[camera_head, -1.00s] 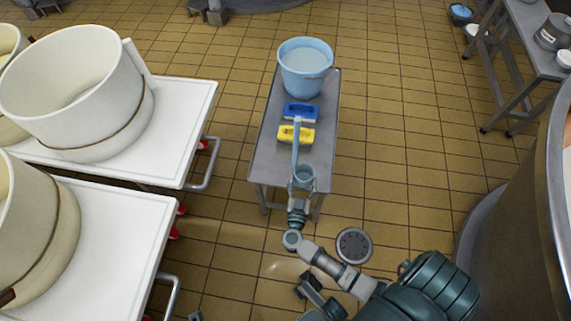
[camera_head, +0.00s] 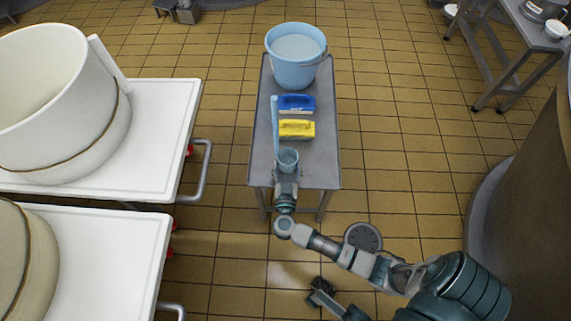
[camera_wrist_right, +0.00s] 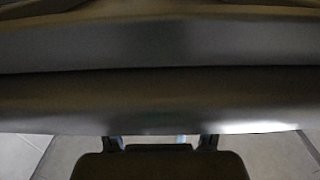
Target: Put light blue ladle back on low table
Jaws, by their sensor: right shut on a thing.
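The light blue ladle (camera_head: 275,125) shows in the head view, its long handle pointing away from me along the left side of the low table (camera_head: 322,165). Its cup (camera_head: 288,161) is at the table's near end. My right gripper (camera_head: 286,179) is at the near edge, shut on the ladle at its cup end. The fingers are too small to make out exactly. Whether the ladle touches the tabletop, I cannot tell. In the right wrist view the grey table edge (camera_wrist_right: 160,95) fills much of the picture.
A light blue bucket (camera_head: 296,72) stands at the table's far end. A blue brush-like block (camera_head: 297,104) and a yellow one (camera_head: 297,129) lie right of the handle. White carts (camera_head: 150,130) with large tubs stand left.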

